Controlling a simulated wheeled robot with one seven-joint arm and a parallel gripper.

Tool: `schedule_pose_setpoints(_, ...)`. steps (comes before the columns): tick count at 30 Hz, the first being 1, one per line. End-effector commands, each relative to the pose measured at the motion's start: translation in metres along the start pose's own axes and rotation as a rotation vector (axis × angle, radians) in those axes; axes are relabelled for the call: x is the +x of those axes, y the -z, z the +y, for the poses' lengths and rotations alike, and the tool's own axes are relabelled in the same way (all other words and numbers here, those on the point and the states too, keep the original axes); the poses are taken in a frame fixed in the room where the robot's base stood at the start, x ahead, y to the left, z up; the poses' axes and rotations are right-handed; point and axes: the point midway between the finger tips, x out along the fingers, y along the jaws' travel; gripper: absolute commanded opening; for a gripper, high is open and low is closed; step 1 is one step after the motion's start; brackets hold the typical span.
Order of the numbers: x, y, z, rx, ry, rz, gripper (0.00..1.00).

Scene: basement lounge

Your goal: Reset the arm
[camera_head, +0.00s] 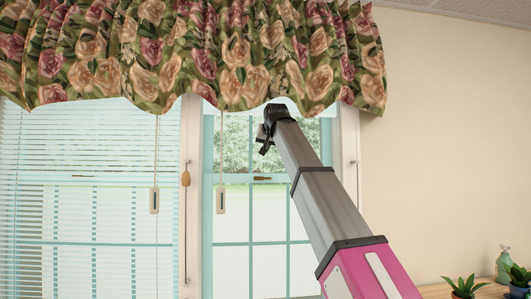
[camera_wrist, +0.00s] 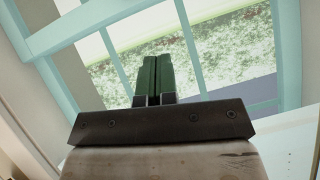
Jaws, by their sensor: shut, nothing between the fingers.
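My arm reaches up and away in the head view, in front of the window (camera_head: 262,220). My gripper (camera_head: 264,138) is at its far end, just below the flowered valance. Its fingers are small and dark there. In the wrist view my gripper (camera_wrist: 154,62) shows two green fingers side by side, pressed together with nothing between them. The window (camera_wrist: 105,50) lies beyond the fingers, its teal frame tilted in the picture. I cannot tell how far the fingertips are from the glass.
The flowered valance (camera_head: 190,50) hangs over the window top. Blinds (camera_head: 85,190) cover the left panes, and cords with pulls hang beside them. At lower right, a wooden surface (camera_head: 435,291) carries green plants (camera_head: 465,287) and a spray bottle (camera_head: 503,264). Bare wall is on the right.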

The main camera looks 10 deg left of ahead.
Motion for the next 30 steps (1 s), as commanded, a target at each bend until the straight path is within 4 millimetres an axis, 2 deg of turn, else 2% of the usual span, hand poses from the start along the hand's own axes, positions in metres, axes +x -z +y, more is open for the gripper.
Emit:
schedule_pose_setpoints(15, -0.002, 0.000, 0.000, 0.000, 0.000, 0.000, 0.00)
schedule_pose_setpoints(19, 0.006, -0.007, 0.005, 0.000, -0.006, -0.009, 0.00)
schedule_pose_setpoints(23, 0.036, -0.035, 0.026, 0.000, -0.027, -0.042, 0.00)
schedule_pose_setpoints(30, 0.113, -0.118, 0.089, -0.002, -0.087, -0.143, 0.00)
